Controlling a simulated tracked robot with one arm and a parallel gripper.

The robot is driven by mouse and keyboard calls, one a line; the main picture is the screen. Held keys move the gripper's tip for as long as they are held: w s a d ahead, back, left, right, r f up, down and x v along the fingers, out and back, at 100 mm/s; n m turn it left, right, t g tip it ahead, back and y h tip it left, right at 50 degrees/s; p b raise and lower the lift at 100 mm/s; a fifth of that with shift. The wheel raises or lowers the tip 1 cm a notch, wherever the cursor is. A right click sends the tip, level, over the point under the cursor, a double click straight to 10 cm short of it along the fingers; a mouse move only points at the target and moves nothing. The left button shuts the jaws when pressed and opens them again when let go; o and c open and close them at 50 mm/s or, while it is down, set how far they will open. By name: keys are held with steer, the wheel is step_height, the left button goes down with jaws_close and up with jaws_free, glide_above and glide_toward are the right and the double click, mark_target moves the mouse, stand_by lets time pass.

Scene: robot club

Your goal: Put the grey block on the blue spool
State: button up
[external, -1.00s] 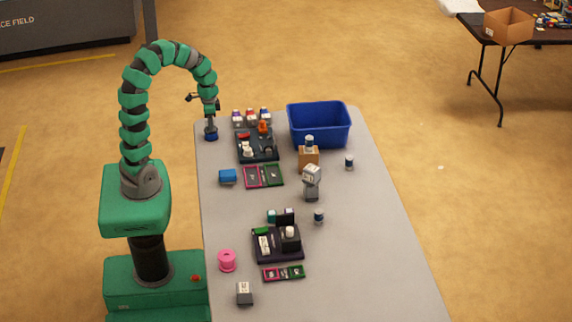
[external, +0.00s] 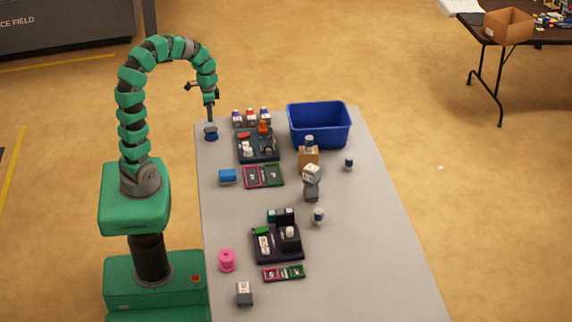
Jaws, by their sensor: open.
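The blue spool (external: 211,137) stands at the far left corner of the table. A small grey block (external: 211,127) appears to rest on top of it, though it is small in the picture. My gripper (external: 210,118) is open just above the block, pointing down. Whether the fingers still touch the block is too small to tell. Another grey block (external: 244,293) with a light marked top lies at the near left of the table.
A blue bin (external: 319,126) stands at the back right. Dark trays (external: 277,257) with small items, a pink spool (external: 227,261), a blue block (external: 228,176) and a grey stack (external: 311,190) occupy the table (external: 375,250). Its right side is mostly clear.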

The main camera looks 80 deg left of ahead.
step_height(320, 180, up, 7)
steer(key=shift+f+p, duration=0.2)
steer(key=shift+p, duration=0.2)
steer(key=w+d+r+t+y, duration=0.1)
steer(key=w+d+r+t, duration=0.3)
steer(key=w+d+r, duration=0.5)
steer(key=w+d+r+t+y, duration=0.15)
steer(key=w+r+t, duration=0.4)
steer(key=r, duration=0.75)
steer(key=d+r+t+h, duration=0.1)
steer(key=d+r+t, duration=0.2)
steer(key=d+r, duration=0.3)
steer(key=d+r+t+h, duration=0.1)
steer(key=d+r+t, duration=0.2)
steer(key=d+r, duration=0.4)
step_height(320, 180, up, 7)
steer(key=shift+s+d+f, duration=0.1)
steer(key=shift+s+d, duration=0.2)
steer(key=shift+s, duration=0.05)
steer(key=shift+h, duration=0.25)
